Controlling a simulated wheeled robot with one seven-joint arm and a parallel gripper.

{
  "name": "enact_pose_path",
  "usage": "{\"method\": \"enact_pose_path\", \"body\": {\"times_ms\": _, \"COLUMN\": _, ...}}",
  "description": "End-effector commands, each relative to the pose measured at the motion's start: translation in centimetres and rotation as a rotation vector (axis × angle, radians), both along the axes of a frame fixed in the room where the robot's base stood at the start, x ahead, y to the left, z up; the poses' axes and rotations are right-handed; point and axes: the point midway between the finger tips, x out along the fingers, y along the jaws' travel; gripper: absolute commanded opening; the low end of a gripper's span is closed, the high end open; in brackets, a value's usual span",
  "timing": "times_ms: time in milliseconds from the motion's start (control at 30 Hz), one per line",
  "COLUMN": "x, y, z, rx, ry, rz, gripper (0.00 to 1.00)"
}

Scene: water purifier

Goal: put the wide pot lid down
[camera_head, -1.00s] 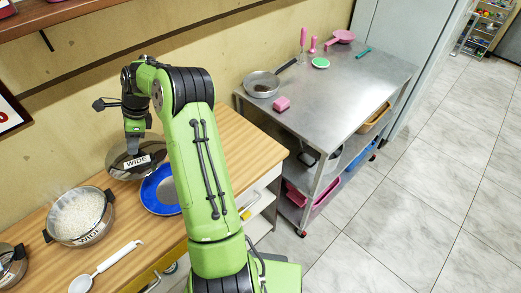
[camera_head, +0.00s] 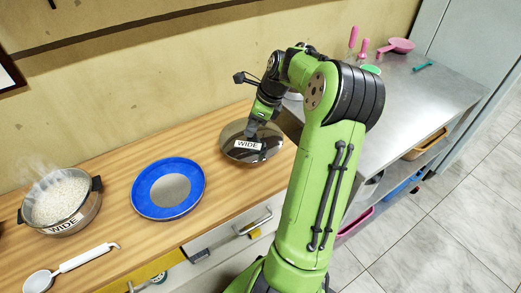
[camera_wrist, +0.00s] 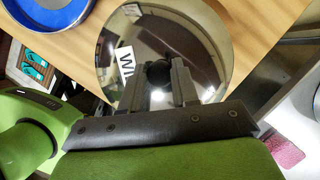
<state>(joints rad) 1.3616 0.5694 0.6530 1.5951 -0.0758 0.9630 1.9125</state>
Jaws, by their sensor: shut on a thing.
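The wide pot lid (camera_head: 236,146) is a round, shiny lid with a "WIDE" label. It is at the right end of the wooden counter (camera_head: 118,160), right of the blue plate. My gripper (camera_head: 261,138) is over it and shut on its dark knob. In the wrist view the lid (camera_wrist: 205,55) lies beneath my gripper (camera_wrist: 160,80), with the knob between the two fingers. I cannot tell whether the lid touches the counter. The wide pot (camera_head: 75,218), labelled "WIDE" and full of steaming rice, stands uncovered at the left.
A blue plate (camera_head: 190,168) with a grey centre lies between pot and lid. A white ladle (camera_head: 78,262) lies at the front left. A steel table (camera_head: 420,88) with pink utensils stands at the right. The counter's right edge is close to the lid.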

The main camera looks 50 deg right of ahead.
Motion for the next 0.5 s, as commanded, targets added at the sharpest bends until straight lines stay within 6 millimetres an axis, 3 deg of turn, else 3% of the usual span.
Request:
{"method": "enact_pose_path", "body": {"times_ms": 33, "x": 0.0, "y": 0.0, "z": -1.7, "rx": 0.002, "ry": 0.001, "rz": 0.001, "gripper": 0.0}}
{"method": "enact_pose_path", "body": {"times_ms": 300, "x": 0.0, "y": 0.0, "z": -6.8, "rx": 0.002, "ry": 0.002, "rz": 0.0, "gripper": 0.0}}
{"method": "enact_pose_path", "body": {"times_ms": 500, "x": 0.0, "y": -0.1, "z": -7.0, "rx": -0.001, "ry": 0.0, "rz": 0.0, "gripper": 0.0}}
